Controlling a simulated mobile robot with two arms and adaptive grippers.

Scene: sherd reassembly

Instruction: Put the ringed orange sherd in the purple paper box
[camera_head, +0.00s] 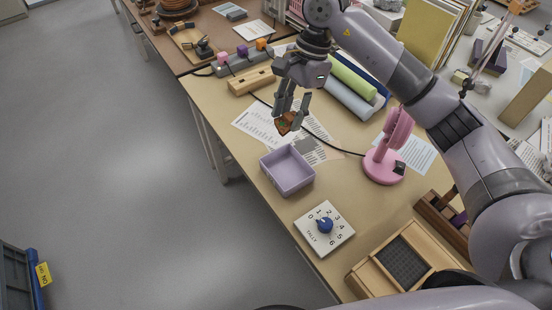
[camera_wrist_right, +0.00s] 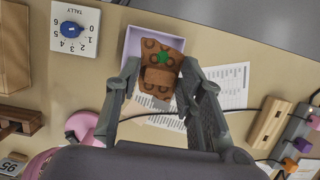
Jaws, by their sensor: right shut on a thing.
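The ringed orange sherd (camera_head: 285,123) is brown-orange with dark rings and a green mark. It hangs in my right gripper (camera_head: 291,107), which is shut on it above the table. The sherd also shows between the fingers in the right wrist view (camera_wrist_right: 153,82). The purple paper box (camera_head: 287,186) is open-topped and looks empty in the head view, just in front of the held sherd. In the right wrist view the sherd covers much of the box (camera_wrist_right: 131,45). My left gripper is not in view.
Printed sheets (camera_head: 257,122) lie under and behind the gripper. A white tally board with a blue knob (camera_head: 325,225) lies in front of the box. A wooden tray (camera_head: 365,274) is at front right; a wooden block (camera_head: 251,81) is behind.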

